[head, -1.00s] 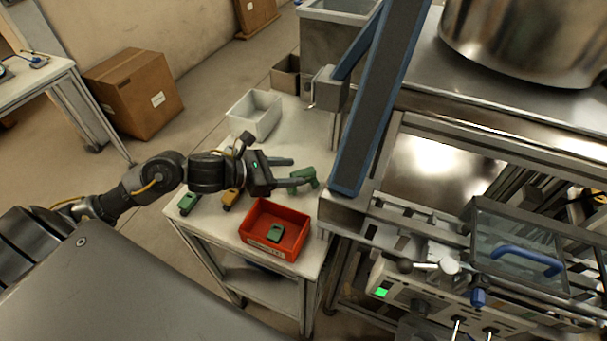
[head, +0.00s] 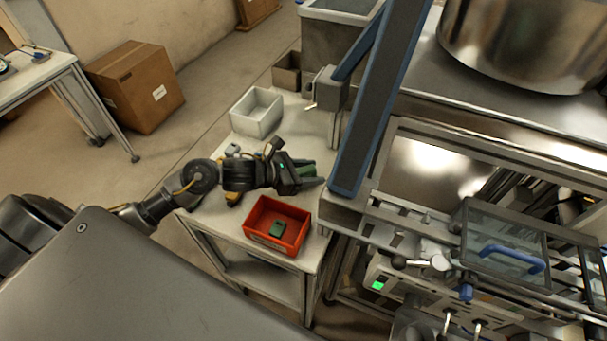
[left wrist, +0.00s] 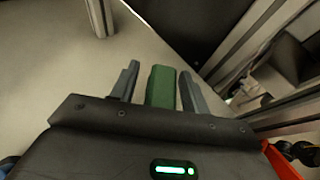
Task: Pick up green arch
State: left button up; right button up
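The green arch (head: 307,170) is on the white table, close to the blue-edged post, and is partly hidden by my left gripper in the head view. In the left wrist view the green arch (left wrist: 161,86) stands between the two fingers. My left gripper (head: 314,175) is open around it. In the left wrist view the gripper (left wrist: 158,88) shows narrow gaps between its fingers and the arch's sides. My right gripper is not in view.
A red bin (head: 262,242) with a dark green piece (head: 278,229) inside stands at the table's front. A yellow piece (head: 233,199) lies by my arm. A grey-white bin (head: 254,125) stands behind. The blue-edged post (head: 365,110) rises close to the fingertips.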

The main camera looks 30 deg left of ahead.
aim_at(308, 168)
pick_arm(q)
jog(key=c, duration=0.9)
jog(key=shift+r, duration=0.15)
jog(key=shift+r+b, duration=0.3)
jog(key=shift+b, duration=0.1)
jog(key=r, duration=0.1)
jog(key=r+b, duration=0.1)
jog(key=shift+s+a+r, duration=0.15)
jog(key=shift+a+r, duration=0.05)
jog(key=shift+r, duration=0.1)
jog(key=a+r, duration=0.1)
jog(key=s+r+b, duration=0.1)
jog(key=s+a+r, duration=0.1)
jog(key=r, duration=0.1)
jog(key=shift+s+a, duration=0.25)
jog(key=shift+a, duration=0.05)
jog(key=r+b+v, duration=0.1)
jog(key=b+v, duration=0.1)
jog(key=v, duration=0.9)
jog(key=shift+w+r, duration=0.2)
jog(key=shift+r, duration=0.05)
jog(key=shift+d, duration=0.1)
